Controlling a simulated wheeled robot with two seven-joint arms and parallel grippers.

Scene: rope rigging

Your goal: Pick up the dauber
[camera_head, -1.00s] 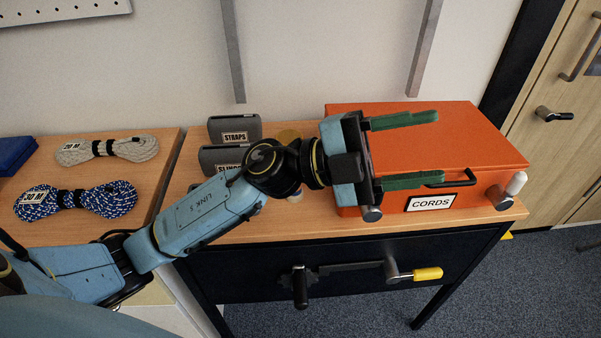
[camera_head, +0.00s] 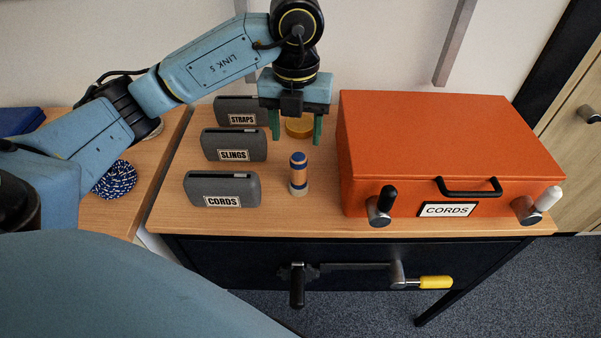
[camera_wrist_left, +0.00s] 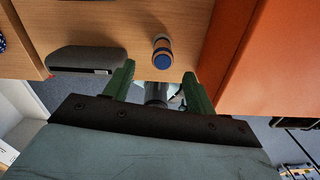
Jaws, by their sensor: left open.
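The dauber, seemingly the small upright cylinder with blue and tan bands (camera_head: 299,174), stands on the wooden tabletop between the grey boxes and the orange case. It also shows in the left wrist view (camera_wrist_left: 162,52), above the gap between the fingers. My left gripper (camera_head: 296,140) is open and empty, its green fingers pointing down behind and above the cylinder, not touching it. The fingers also show in the left wrist view (camera_wrist_left: 158,78). My right gripper is in neither view.
An orange case (camera_head: 440,140) labelled CORDS stands close on the right. Grey boxes labelled STRAPS (camera_head: 228,105), SLINGS (camera_head: 222,143) and CORDS (camera_head: 205,187) line the left. A yellow round thing (camera_head: 299,127) is partly behind my fingers. A drawer with handles is below.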

